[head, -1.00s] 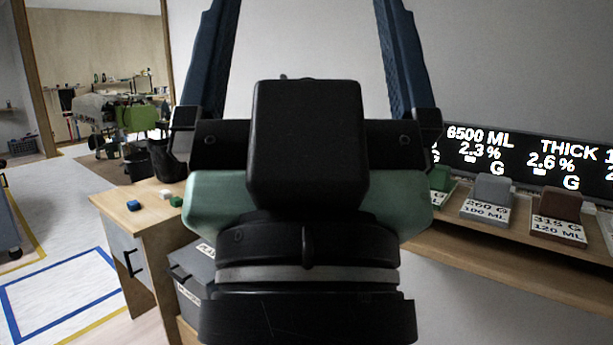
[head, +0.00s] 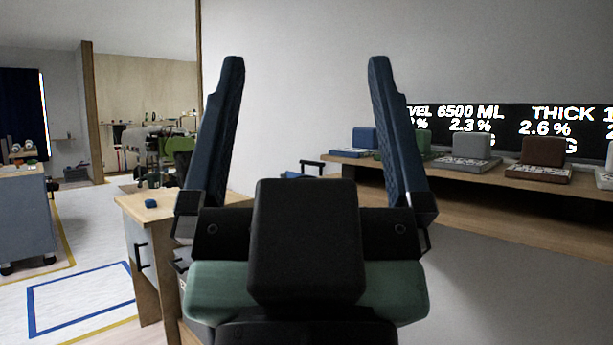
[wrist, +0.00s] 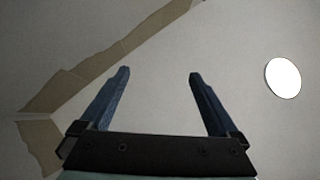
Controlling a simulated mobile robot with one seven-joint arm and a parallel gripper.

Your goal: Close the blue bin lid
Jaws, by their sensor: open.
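A small blue lidded bin (head: 364,138) stands at the left end of the wall shelf in the head view, just left of my right finger. Its blue upper part rises behind a pale label, and it is too small to tell how far the lid is raised. My gripper (head: 306,60) points upward in the middle of the head view, its two blue fingers wide apart with nothing between them. It is nearer the camera than the shelf and apart from the bin. The wrist view shows the same open fingers (wrist: 158,73) against a pale surface; no bin shows there.
Green, grey (head: 470,145) and brown (head: 541,152) units stand right of the blue one on the wooden shelf (head: 480,194). A lit display (head: 560,120) is behind them. A wooden table (head: 150,208) with a small blue block (head: 151,203) stands left. Open floor lies further left.

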